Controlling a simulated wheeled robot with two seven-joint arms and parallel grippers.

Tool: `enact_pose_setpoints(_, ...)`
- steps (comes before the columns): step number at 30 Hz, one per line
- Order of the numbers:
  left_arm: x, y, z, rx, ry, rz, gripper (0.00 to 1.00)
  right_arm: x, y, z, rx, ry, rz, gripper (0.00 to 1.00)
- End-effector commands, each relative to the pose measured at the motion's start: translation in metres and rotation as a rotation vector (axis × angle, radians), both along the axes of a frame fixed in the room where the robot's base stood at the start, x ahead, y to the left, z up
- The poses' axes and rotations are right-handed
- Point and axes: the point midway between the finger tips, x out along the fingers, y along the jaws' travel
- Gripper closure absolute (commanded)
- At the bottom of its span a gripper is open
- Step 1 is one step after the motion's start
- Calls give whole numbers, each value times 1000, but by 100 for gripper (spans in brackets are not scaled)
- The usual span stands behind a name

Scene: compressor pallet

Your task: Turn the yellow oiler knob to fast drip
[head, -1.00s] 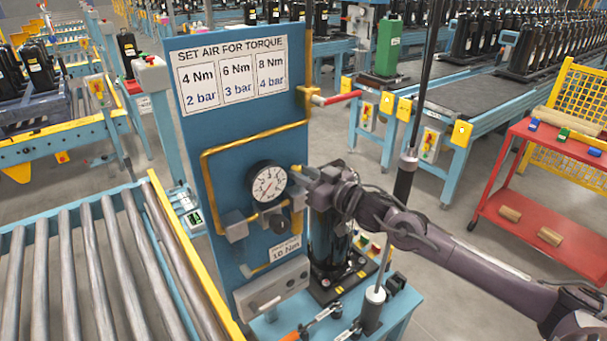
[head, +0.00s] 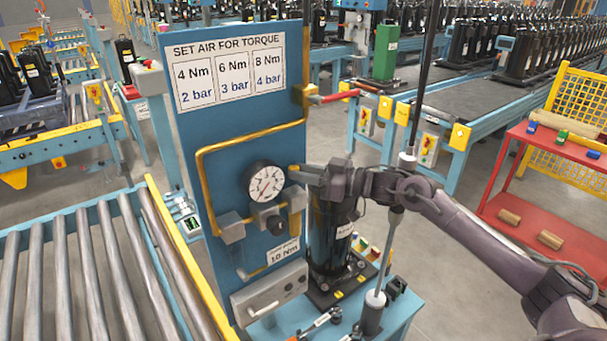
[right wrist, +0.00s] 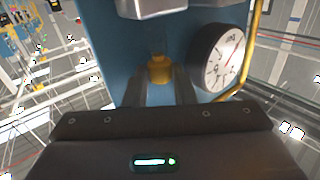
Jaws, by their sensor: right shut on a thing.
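The yellow oiler knob (head: 293,168) sticks out from the right edge of the blue panel, just right of the round pressure gauge (head: 264,181). My right gripper (head: 303,172) reaches it from the right and is shut on it. In the right wrist view the knob (right wrist: 160,68) sits between the two dark fingers, and its lower part is hidden by the gripper body. Any setting marks on the oiler are too small to read. My left gripper is not in view.
The blue panel (head: 230,125) carries a torque sign (head: 229,70), yellow piping and a black regulator knob (head: 277,226) below the gauge. A black compressor (head: 330,240) stands under my right wrist. A roller conveyor (head: 85,270) lies at left, a red cart (head: 540,200) at right.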

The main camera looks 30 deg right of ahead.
Motion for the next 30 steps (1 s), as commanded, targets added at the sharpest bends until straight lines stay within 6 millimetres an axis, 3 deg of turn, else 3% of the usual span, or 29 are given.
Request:
enact_pose_setpoints(1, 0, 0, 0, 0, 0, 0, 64, 0, 0, 1, 1, 0, -1, 100)
enact_pose_setpoints(2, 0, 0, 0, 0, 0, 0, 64, 0, 0, 1, 1, 0, -1, 74)
enact_pose_setpoints(6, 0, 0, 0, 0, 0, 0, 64, 0, 0, 1, 1, 0, -1, 56)
enact_pose_setpoints(22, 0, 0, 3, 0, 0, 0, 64, 0, 0, 1, 0, -1, -16, 55)
enact_pose_setpoints(30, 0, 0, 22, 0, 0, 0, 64, -3, 6, 1, -3, 3, -185, 55)
